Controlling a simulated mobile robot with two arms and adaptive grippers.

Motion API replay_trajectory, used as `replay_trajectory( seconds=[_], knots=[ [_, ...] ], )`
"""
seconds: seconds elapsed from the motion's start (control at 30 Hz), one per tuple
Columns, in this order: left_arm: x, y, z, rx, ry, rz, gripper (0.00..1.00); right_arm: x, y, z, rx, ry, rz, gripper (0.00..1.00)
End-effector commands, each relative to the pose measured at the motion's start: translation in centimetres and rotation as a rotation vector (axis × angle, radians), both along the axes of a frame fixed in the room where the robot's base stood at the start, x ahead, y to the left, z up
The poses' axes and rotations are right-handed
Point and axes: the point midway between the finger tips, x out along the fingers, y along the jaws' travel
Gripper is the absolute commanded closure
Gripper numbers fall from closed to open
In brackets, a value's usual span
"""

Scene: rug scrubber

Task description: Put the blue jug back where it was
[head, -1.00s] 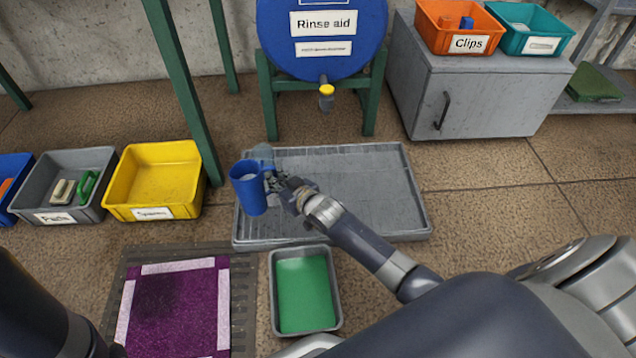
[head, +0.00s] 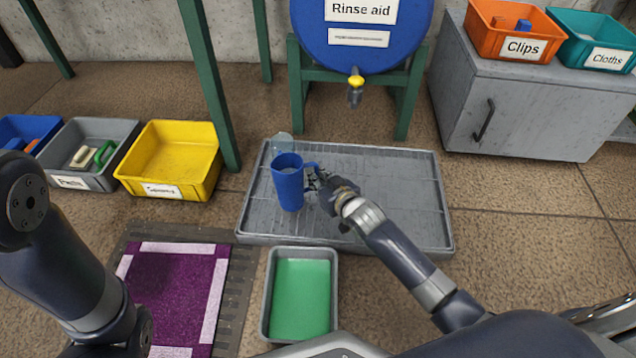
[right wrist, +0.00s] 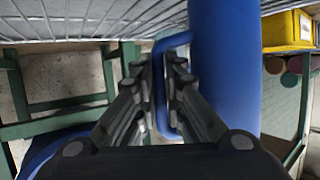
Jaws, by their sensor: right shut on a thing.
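The blue jug (head: 288,188) is upright over the left part of the grey ribbed tray (head: 405,215). I cannot tell whether its base touches the tray. My right gripper (head: 318,184) is at the jug's right side, shut on its handle. In the right wrist view the handle (right wrist: 160,85) runs between the fingers (right wrist: 161,80), with the jug's body (right wrist: 224,65) beside them. A clear container (head: 282,143) stands just behind the jug, partly hidden by it. My left arm shows at the left, but its gripper is out of view.
A blue Rinse aid drum (head: 365,52) with a yellow-topped tap stands on a green frame behind the tray. A green-filled tub (head: 301,298) and a purple rug (head: 175,300) are in front. A yellow bin (head: 172,160) stands left, a grey cabinet (head: 525,105) right.

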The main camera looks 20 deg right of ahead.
Motion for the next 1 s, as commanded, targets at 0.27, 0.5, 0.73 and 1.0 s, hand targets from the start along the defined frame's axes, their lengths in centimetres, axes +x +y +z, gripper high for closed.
replay_trajectory(
  seconds=[0.27,0.5,0.73,1.0],
  knots=[
    [0.0,0.0,0.1,0.000,0.000,0.000,0.00,0.1,0.0,0.2,0.002,-0.003,0.000,1.00],
    [0.0,0.0,0.1,0.000,0.000,0.000,0.00,0.0,0.0,-0.1,0.000,0.001,0.000,0.70],
    [0.0,0.0,0.1,0.000,0.001,0.000,0.00,0.0,0.0,0.1,0.000,0.000,0.000,0.70],
    [0.1,0.0,2.9,0.000,0.001,0.000,0.00,-2.8,-0.6,1.8,0.001,0.003,-0.001,0.70]
  ],
)
